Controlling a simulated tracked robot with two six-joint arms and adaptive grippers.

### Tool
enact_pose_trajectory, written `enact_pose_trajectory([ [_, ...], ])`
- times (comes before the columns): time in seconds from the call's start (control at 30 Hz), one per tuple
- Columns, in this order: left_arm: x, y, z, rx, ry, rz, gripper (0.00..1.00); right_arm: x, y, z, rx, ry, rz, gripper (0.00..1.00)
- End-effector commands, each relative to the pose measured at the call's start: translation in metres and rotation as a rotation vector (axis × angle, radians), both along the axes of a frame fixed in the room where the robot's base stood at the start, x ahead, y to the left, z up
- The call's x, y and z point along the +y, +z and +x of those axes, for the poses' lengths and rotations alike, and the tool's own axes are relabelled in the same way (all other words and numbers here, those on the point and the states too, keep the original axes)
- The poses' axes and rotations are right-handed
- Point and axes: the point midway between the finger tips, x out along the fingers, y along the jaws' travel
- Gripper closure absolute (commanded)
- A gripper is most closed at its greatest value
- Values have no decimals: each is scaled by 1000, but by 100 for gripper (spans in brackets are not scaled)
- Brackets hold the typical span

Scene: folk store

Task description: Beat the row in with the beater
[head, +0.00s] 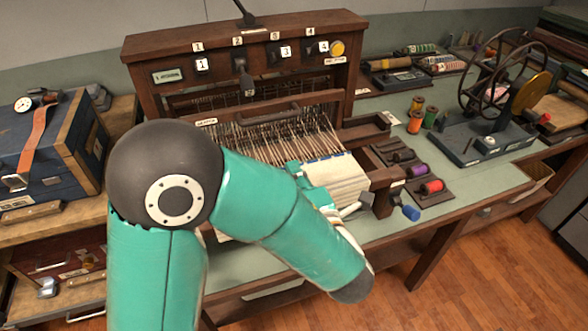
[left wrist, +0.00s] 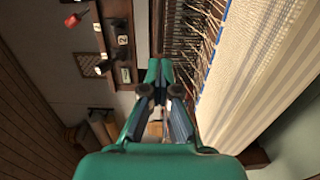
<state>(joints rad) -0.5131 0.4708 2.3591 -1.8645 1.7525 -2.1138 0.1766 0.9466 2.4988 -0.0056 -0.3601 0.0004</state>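The wooden loom (head: 335,63) stands on the bench, with pale warp threads (head: 290,140) running toward me. The beater looks to be the wooden bar with a dark arched handle (head: 268,113) across the threads. White cloth with a blue edge (head: 335,175) lies in front and shows at right in the left wrist view (left wrist: 265,80). My left gripper (head: 293,168) is over the cloth area, partly hidden by my own arm, and looks apart from the handle. In the left wrist view its fingertips (left wrist: 159,66) are together with nothing visible between them. My right gripper is out of view.
A blue chest (head: 45,150) stands left of the loom. Thread spools (head: 415,122), a small rack with purple and red spools (head: 432,187) and a wheel winder (head: 480,140) occupy the bench at right. A blue knob (head: 411,212) sticks out at the loom's front right.

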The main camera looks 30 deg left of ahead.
Motion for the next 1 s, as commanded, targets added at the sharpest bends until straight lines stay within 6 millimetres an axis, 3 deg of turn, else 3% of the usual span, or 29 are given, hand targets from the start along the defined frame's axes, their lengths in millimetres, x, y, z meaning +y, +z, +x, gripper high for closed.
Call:
enact_pose_trajectory([
  [0.8,1,0,1,-1,1,0,100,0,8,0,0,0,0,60],
  [1.0,1,0,1,-1,1,0,69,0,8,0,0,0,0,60],
])
